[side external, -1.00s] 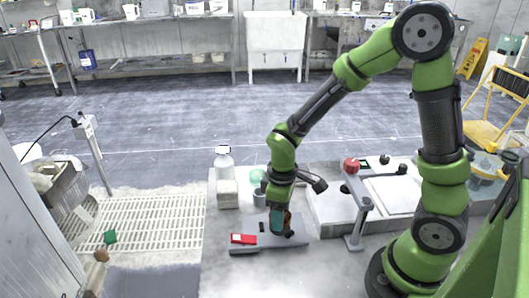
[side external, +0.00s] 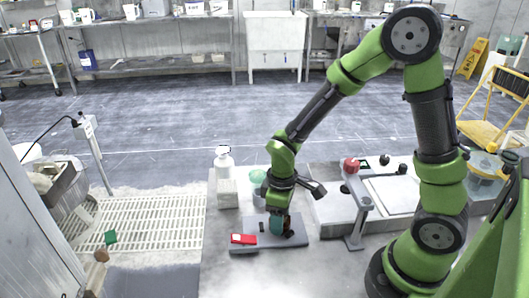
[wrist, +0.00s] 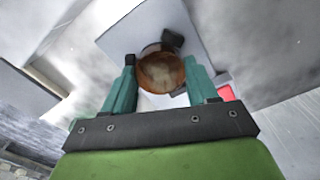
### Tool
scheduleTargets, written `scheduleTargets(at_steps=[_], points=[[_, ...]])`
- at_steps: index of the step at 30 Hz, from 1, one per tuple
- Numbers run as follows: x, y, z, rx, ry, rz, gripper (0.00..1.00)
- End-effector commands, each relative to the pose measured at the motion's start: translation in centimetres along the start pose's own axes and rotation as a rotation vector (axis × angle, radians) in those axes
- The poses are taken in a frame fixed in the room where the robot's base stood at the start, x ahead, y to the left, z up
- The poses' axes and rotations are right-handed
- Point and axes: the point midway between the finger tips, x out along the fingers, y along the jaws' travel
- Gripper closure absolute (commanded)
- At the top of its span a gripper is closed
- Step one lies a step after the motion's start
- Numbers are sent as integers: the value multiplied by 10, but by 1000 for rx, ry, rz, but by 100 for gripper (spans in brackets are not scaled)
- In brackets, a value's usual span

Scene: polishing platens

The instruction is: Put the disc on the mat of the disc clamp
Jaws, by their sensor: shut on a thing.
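My gripper (side external: 279,224) is low over the grey plate of the disc clamp (side external: 293,239) on the bench. In the wrist view, its two teal fingers (wrist: 162,75) are shut on a round copper-brown disc (wrist: 160,72), gripped at its sides. The clamp also shows in the wrist view as a pale grey plate (wrist: 125,35) beyond the disc, with a black part (wrist: 172,39) partly behind it. A red block (side external: 243,239) sits on the clamp's left front. The mat is hidden or cannot be told apart, and I cannot tell whether the disc touches the clamp.
A white bottle (side external: 223,160) and a pale block (side external: 228,193) stand behind the clamp to the left, near a green-topped jar (side external: 258,177). To the right are a grey post stand (side external: 356,228), a red knob (side external: 351,165) and a pale machine box (side external: 330,213).

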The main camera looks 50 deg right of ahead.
Motion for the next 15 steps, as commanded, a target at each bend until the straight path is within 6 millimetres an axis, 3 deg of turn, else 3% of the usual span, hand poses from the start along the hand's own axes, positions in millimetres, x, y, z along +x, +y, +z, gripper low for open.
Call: scheduleTargets(at_steps=[15], points=[[14,-1,2,0,-5,-3,81]])
